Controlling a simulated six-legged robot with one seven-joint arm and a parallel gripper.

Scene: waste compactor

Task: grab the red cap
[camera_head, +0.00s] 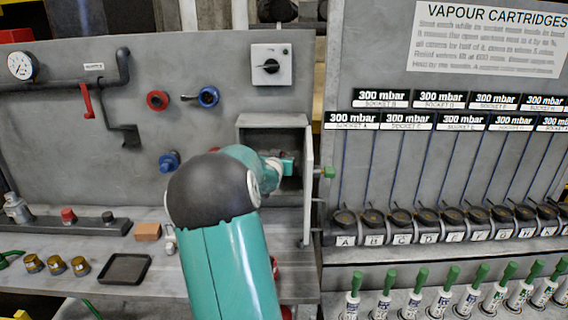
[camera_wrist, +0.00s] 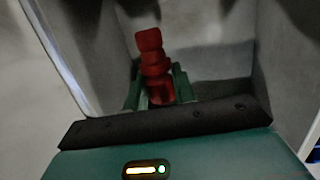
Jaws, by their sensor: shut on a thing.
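The red cap (camera_wrist: 152,52) shows in the wrist view as a stepped red piece standing between the two green fingers of my gripper (camera_wrist: 158,88). The fingers are shut on its lower part, and its upper part sticks out beyond them. In the head view my gripper (camera_head: 287,166) is at the mouth of a grey box (camera_head: 262,122) in the wall panel. The cap cannot be made out in the head view, where my arm and the box cover that spot.
The box's door (camera_head: 308,190) stands open on the right, close to my gripper. Grey walls surround the cap in the wrist view. A blue valve (camera_head: 169,161) is to the left. A black tray (camera_head: 125,269) and brass caps (camera_head: 57,265) lie on the bench. Cartridge sockets (camera_head: 400,222) line the right.

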